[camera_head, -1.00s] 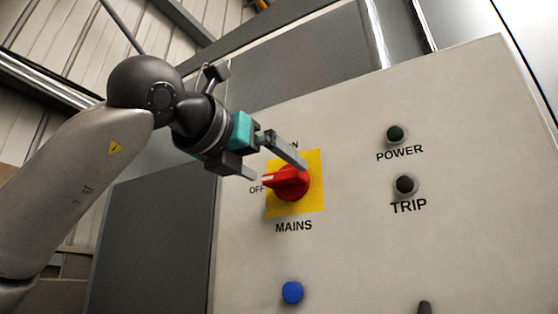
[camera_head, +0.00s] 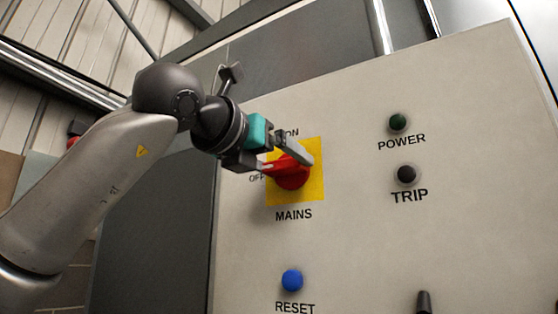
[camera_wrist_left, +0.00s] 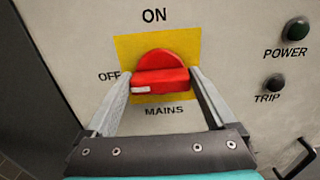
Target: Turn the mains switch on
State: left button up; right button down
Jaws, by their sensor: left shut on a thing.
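The red mains switch (camera_head: 292,178) sits on a yellow plate (camera_head: 313,190) on the pale panel, with ON above, OFF at its left and MAINS below. Its white mark points left, towards OFF; the mark also shows at the left end of the red knob (camera_wrist_left: 165,76) in the left wrist view. My left gripper (camera_head: 289,163) is shut on the red knob, with one finger at each end of its bar in the left wrist view. The fingers hide part of the knob in the head view. My right gripper is not in view.
The green POWER lamp (camera_head: 398,122) and dark TRIP lamp (camera_head: 406,174) are to the right of the switch. The blue RESET button (camera_head: 292,280) is below it. A dark handle (camera_head: 424,302) shows at the bottom edge. The panel face between them is clear.

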pick_arm(q)
jog(key=c, duration=0.3)
jog(key=shift+m, duration=0.3)
jog(key=m, duration=0.3)
jog(key=shift+m, duration=0.3)
jog(key=m, duration=0.4)
jog(key=shift+s+d+m+p, duration=0.1)
jog(key=shift+m+p, duration=0.2)
jog(key=shift+p, duration=0.1)
jog(key=m, duration=0.4)
jog(key=shift+m+p, duration=0.3)
jog(key=shift+d+f+m+p, duration=0.1)
jog(key=shift+m+p, duration=0.05)
jog(key=shift+m, duration=1)
jog(key=shift+f+m+p, duration=0.1)
jog(key=shift+m+p, duration=0.05)
jog(key=shift+m, duration=1)
